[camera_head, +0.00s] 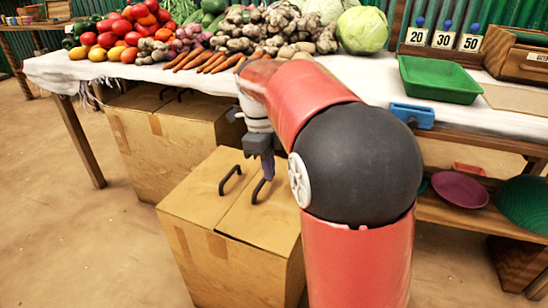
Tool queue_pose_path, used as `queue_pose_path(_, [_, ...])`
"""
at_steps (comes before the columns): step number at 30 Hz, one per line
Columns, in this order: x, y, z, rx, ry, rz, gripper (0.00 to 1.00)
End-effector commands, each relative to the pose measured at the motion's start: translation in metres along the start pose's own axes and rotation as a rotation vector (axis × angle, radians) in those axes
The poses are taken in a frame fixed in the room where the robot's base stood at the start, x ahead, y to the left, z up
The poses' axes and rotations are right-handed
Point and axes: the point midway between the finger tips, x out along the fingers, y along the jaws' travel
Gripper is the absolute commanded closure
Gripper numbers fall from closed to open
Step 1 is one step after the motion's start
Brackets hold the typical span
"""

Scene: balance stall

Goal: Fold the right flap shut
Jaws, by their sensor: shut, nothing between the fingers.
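A cardboard box (185,235) stands on the floor in front of the table. Its left flap (200,195) lies flat and has a black handle (229,180). Its right flap (262,226) also looks flat, level with the left one along the middle seam. The right flap's black handle (257,191) stands up near that seam. My gripper (268,172) points down over the far part of the right flap, just beyond its handle. Its fingers are shut and hold nothing. I cannot tell whether the fingertips touch the flap. My arm hides the box's right side.
A second cardboard box (165,150) stands behind, partly under the table. The table (205,78) bears vegetables, a green tray (438,80) and price signs (443,40). A low shelf (450,211) at right holds bowls. The floor at left is clear.

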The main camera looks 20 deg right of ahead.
Motion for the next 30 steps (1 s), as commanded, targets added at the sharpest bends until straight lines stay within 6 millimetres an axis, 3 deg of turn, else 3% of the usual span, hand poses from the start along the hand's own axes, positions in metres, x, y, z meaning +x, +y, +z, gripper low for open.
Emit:
queue_pose_path(17, [0.008,0.0,0.01,-0.001,0.008,0.001,1.0])
queue_pose_path(30, [0.029,0.001,0.024,0.0,0.108,0.005,1.0])
